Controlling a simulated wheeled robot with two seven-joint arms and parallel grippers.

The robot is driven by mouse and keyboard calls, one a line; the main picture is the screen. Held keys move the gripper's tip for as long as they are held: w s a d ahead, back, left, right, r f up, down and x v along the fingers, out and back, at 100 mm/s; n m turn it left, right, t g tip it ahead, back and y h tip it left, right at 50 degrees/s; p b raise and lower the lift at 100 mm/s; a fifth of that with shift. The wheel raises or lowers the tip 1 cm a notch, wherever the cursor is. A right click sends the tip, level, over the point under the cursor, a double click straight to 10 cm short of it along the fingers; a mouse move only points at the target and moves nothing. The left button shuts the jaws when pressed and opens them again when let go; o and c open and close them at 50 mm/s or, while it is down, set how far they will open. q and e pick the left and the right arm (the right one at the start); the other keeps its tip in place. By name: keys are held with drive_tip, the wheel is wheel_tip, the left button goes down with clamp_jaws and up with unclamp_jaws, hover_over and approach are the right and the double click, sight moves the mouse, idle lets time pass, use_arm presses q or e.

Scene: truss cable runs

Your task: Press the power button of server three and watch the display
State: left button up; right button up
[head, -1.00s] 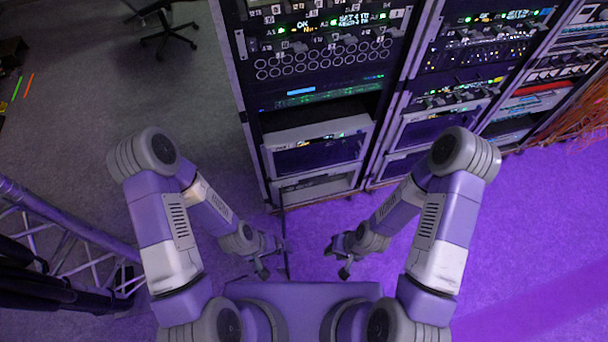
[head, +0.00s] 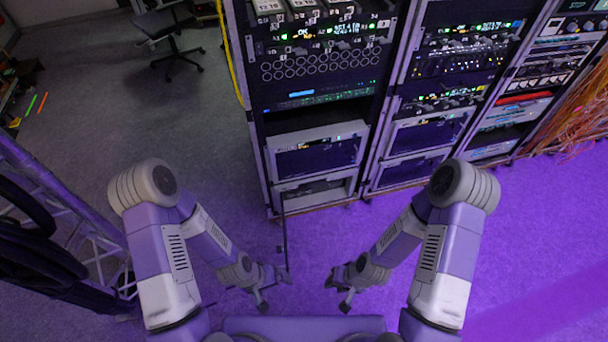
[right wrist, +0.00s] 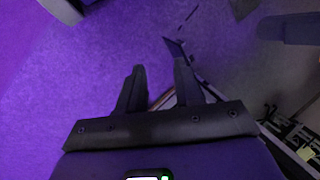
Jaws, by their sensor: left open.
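The left rack (head: 257,160) stands ahead of me with lit units in it. A green-lit display panel (head: 335,30) with numbered marks is near its top, above rows of round ports (head: 320,65). I cannot tell which unit is server three, and no power button can be made out. My left gripper (head: 275,290) is open and empty, low in front of the rack and apart from it. My right gripper (head: 337,291) is low to its right, also apart from the rack; in the right wrist view its two fingers (right wrist: 159,88) are spread with nothing held between them.
More racks (head: 455,100) stand to the right, with orange cables (head: 570,120) at the far right. A truss with black cables (head: 60,230) is at the lower left. An office chair (head: 170,40) is at the back left. A thin dark bar (head: 284,230) stands near my left gripper.

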clamp_jaws()
idle(1.5)
